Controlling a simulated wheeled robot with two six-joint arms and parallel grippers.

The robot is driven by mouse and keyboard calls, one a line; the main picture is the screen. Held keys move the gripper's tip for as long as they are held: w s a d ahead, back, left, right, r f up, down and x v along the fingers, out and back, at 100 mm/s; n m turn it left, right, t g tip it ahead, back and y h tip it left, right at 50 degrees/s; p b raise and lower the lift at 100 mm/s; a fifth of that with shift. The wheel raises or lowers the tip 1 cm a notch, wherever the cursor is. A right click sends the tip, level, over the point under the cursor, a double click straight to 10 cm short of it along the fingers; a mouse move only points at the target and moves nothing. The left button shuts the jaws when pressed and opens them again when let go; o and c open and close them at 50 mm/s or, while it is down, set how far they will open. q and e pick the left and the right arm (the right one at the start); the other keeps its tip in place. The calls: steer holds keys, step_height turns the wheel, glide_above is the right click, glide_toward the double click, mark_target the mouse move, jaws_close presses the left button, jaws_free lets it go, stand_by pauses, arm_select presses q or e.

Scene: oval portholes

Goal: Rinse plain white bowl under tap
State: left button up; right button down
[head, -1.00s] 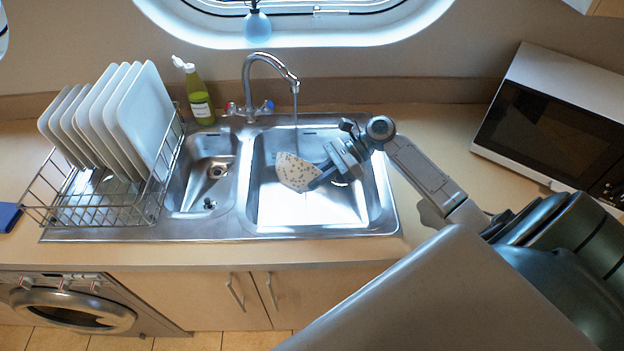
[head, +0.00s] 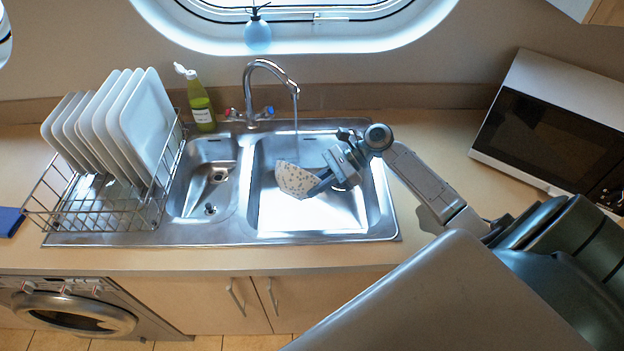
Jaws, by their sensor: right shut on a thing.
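A white bowl with dark speckles (head: 293,180), not plain white, is held tilted over the large right basin (head: 320,218) of the sink. My right gripper (head: 318,188) is shut on its right edge. The chrome tap (head: 266,66) has its spout above the bowl, and a thin stream of water (head: 295,125) runs down from it toward the bowl. I cannot tell exactly where the water lands on it. My left gripper is out of view.
A wire rack (head: 95,215) with several white plates (head: 145,122) stands left of the small basin. A green soap bottle (head: 200,105) stands behind the sink. A microwave (head: 550,130) is at the right. The counter right of the sink is partly under my arm.

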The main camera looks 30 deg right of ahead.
steer(key=shift+a+f+p, duration=0.1)
steer(key=shift+p, duration=0.35)
steer(key=s+a+f+n+t+h+p, duration=0.2)
steer(key=a+f+h+p, duration=0.3)
steer(key=h, duration=0.1)
steer(key=shift+s+a+r+n+t+h, duration=0.25)
steer(key=shift+s+a+r+t+h, duration=0.15)
steer(key=shift+a+r+h, duration=0.35)
steer(key=shift+s+a+r+n+t+h, duration=0.25)
steer(key=shift+s+a+r+h, duration=0.2)
steer(key=shift+a+r+h, duration=0.25)
steer(key=shift+s+a+r+n+t+h, duration=0.2)
steer(key=shift+s+a+r+t+h, duration=0.2)
steer(key=shift+a+r+h, duration=0.35)
steer(key=shift+f, duration=0.1)
